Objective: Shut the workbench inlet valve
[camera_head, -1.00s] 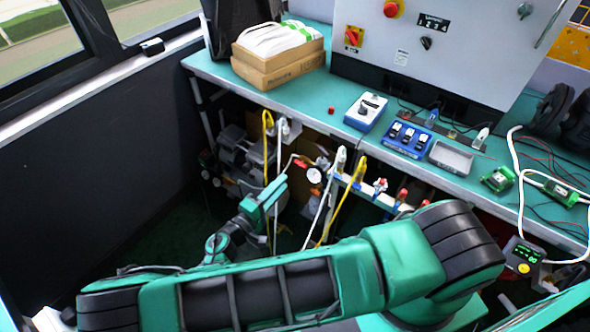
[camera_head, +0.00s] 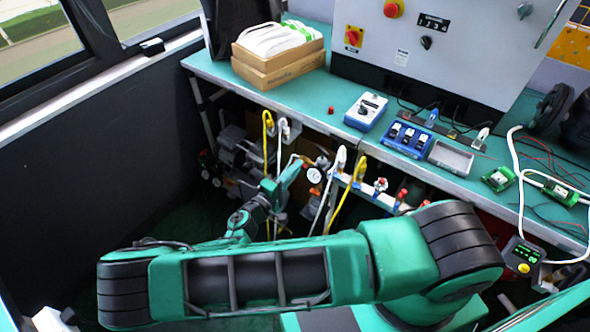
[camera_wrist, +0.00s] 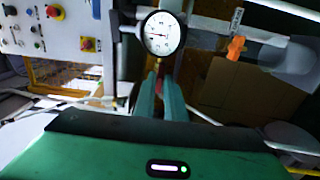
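A round pressure gauge (camera_wrist: 160,33) with a white dial stands just beyond my fingertips in the wrist view. It also shows under the bench in the head view (camera_head: 314,175). My gripper (camera_wrist: 161,90) points at the pipework below the gauge, its two green fingers a narrow gap apart. A small reddish part (camera_wrist: 163,84), perhaps the inlet valve's handle, shows between the fingers. I cannot tell whether they touch it. In the head view my gripper (camera_head: 291,168) is just left of the gauge and hides what is behind it.
An orange handle (camera_wrist: 236,48) with a tag above it is to the right of the gauge. Yellow and white hoses (camera_head: 345,205) hang close to the right. The workbench (camera_head: 300,108) edge is above my gripper. The dark wall (camera_head: 90,190) is at left.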

